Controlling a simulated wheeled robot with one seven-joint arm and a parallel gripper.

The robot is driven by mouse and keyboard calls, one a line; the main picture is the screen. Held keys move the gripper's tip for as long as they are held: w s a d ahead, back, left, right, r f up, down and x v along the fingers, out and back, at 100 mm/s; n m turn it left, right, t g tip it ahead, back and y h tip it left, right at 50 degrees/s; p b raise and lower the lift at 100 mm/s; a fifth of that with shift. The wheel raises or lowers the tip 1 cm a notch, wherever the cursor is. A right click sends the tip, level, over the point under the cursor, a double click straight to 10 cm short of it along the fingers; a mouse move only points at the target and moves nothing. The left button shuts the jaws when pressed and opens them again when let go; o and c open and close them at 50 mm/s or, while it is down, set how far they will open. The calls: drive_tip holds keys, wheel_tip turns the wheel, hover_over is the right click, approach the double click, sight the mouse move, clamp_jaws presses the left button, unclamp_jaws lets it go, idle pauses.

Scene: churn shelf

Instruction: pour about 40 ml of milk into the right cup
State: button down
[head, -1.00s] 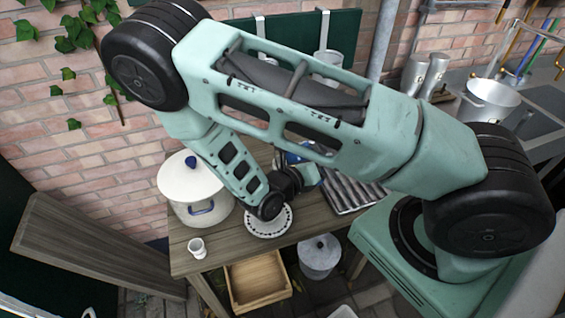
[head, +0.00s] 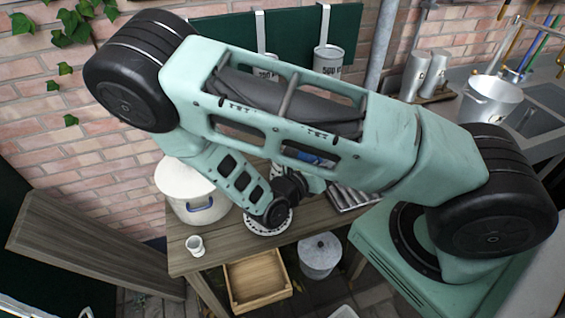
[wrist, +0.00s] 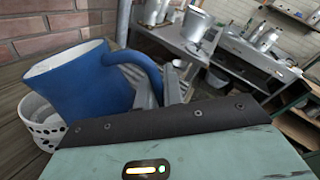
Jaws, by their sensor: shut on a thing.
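My gripper (wrist: 172,92) is shut on the handle of a blue jug (wrist: 92,85) in the wrist view. The jug's mouth is at the upper left, and its inside looks pale; I cannot tell the milk level. In the head view my arm hides the gripper and most of the jug; only a blue patch of it (head: 312,157) shows through the arm. A small white cup (head: 195,246) stands upright near the table's left front corner.
A lidded white pot (head: 186,182) stands behind the cup. A ribbed metal rack (head: 350,197) lies to the right.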

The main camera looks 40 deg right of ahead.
drive_tip(key=s+f+m+h+b, duration=0.1)
drive_tip(key=s+f+m+b, duration=0.2)
drive_tip(key=f+m+b, duration=0.2)
wheel_tip(320, 180, down, 5)
drive_tip(key=b, duration=0.3)
drive_tip(key=shift+a+r+m+t, duration=0.15)
drive_tip(key=shift+r+m+t, duration=0.05)
drive_tip(key=shift+m+t, duration=0.2)
drive_tip(key=shift+s, duration=0.1)
